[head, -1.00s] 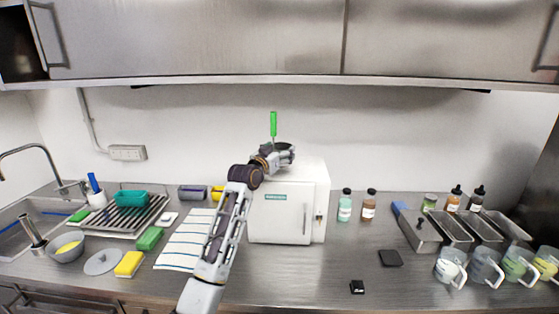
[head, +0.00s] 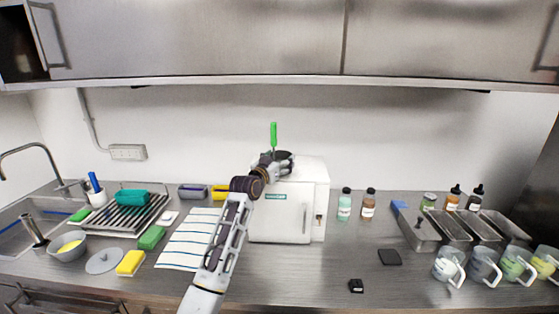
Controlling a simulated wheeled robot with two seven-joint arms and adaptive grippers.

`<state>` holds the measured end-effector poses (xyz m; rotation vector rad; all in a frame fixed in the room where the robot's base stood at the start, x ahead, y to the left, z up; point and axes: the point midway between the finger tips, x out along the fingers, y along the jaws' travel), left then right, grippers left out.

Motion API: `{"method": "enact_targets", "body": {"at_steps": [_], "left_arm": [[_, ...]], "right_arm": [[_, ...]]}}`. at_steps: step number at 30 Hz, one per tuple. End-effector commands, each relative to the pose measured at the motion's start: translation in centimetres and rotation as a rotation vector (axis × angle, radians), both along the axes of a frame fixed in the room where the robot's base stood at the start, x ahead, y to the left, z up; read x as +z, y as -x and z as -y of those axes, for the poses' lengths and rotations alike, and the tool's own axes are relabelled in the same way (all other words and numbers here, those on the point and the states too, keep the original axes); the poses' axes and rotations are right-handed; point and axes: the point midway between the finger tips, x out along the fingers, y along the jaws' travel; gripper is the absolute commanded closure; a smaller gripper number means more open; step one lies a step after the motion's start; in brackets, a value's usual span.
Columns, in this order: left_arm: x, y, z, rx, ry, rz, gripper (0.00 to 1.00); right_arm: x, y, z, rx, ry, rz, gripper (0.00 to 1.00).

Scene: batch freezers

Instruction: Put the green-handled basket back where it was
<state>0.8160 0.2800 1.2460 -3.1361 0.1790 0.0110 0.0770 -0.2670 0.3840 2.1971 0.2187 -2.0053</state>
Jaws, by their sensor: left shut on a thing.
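The green-handled basket shows as an upright green handle (head: 274,135) with a dark round body (head: 284,155) below it, at the top of the white freezer box (head: 282,213). My left gripper (head: 277,160) is shut on the basket at the freezer's top. The fingers and much of the basket are hidden by the gripper itself, so I cannot tell whether the basket touches the freezer or is partly inside its top. My right gripper does not show.
A teal bottle (head: 345,205) and a brown bottle (head: 369,204) stand right of the freezer. A striped towel (head: 187,247), drying rack (head: 131,216) and yellow sponge (head: 130,263) lie left. Metal trays (head: 419,231) and several jugs (head: 448,266) stand right. A steel cabinet hangs above.

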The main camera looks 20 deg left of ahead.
Motion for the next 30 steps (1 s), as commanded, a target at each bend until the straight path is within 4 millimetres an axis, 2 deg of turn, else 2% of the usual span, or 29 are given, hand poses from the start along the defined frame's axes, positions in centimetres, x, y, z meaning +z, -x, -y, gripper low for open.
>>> {"method": "enact_targets", "body": {"at_steps": [9,10,14,30], "left_arm": [[-0.27,-0.01,0.02,0.0,0.0,0.0,0.5],[-0.28,0.0,0.03,0.0,0.0,0.0,0.2],[-0.26,0.0,0.03,0.0,0.0,0.0,0.04],[0.04,0.11,-0.01,0.0,0.0,0.001,0.03]], "right_arm": [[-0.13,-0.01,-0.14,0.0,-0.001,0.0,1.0],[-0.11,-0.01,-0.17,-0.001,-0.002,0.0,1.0],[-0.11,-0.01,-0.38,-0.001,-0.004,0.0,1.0],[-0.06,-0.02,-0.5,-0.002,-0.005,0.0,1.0]]}}
